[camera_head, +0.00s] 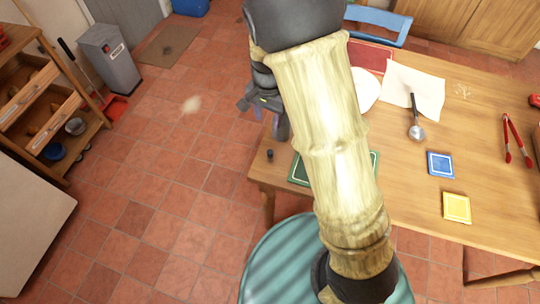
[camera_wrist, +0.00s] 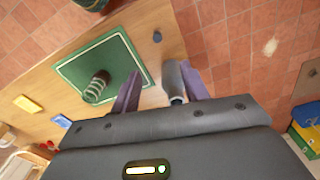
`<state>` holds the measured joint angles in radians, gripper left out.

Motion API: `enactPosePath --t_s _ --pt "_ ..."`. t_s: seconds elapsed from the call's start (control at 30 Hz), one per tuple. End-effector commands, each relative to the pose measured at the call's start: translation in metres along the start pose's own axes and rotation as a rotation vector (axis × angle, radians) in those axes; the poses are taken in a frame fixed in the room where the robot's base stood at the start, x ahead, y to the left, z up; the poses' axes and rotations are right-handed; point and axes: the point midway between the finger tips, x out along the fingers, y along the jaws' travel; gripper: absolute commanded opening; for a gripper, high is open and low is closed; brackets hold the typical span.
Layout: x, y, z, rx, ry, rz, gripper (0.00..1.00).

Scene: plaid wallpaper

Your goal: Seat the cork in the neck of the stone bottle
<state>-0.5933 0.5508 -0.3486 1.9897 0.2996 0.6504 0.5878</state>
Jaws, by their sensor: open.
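My gripper (camera_wrist: 161,67) is open, its two dark fingers apart. A grey bottle-like thing with a narrow neck and dark mouth, which looks like the stone bottle (camera_wrist: 173,78), shows between the fingers, nearer the right one; I cannot tell whether it touches. A small dark stub (camera_wrist: 157,37) stands beyond the fingertips near the table edge; it may be the cork. It also shows in the head view (camera_head: 270,154), below my gripper (camera_head: 265,106). The bottle is not clearly visible in the head view.
A green mat (camera_wrist: 66,73) on the wooden table (camera_head: 405,190) carries a striped cylinder (camera_wrist: 97,87) left of my fingers. Tiled floor left of the table is open.

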Motion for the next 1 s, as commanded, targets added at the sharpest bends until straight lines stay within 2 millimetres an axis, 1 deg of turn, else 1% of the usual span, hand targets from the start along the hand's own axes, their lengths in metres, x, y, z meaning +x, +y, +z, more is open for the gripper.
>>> enactPosePath --t_s 0.2,0.27,0.33,0.83,0.9,1.0 --pt "0.001 0.001 0.000 -0.001 -0.001 0.000 0.45" --pt "0.005 0.001 0.000 -0.001 -0.002 0.002 0.45" --pt "0.013 0.002 0.000 -0.001 -0.002 0.004 0.45" --pt "0.100 0.003 0.001 -0.001 -0.003 0.004 0.45" --pt "0.110 0.003 0.000 -0.002 -0.003 0.003 0.45" --pt "0.119 0.002 0.000 -0.002 -0.001 0.001 0.45"
